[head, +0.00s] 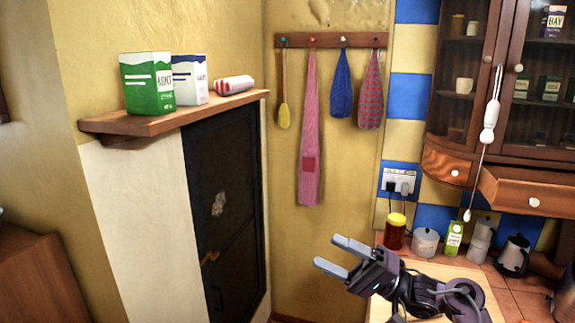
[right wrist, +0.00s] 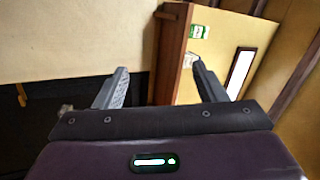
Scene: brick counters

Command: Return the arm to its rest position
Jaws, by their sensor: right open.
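My right gripper (head: 338,257) shows low in the head view, to the right of the middle. Its arm comes in from the lower right, and its two grey fingers point to the upper left. The fingers are apart with nothing between them. In the right wrist view the same gripper (right wrist: 160,88) shows its two fingers spread, with empty space between. It touches nothing that I can see. My left gripper is in neither view.
A wooden shelf (head: 170,118) with a green box (head: 147,83) is above a dark door (head: 228,220). Cloths hang from a peg rail (head: 330,40). A counter (head: 515,292) with jars, a kettle (head: 514,256) and an open drawer (head: 530,196) is at right. Space left of my gripper is clear.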

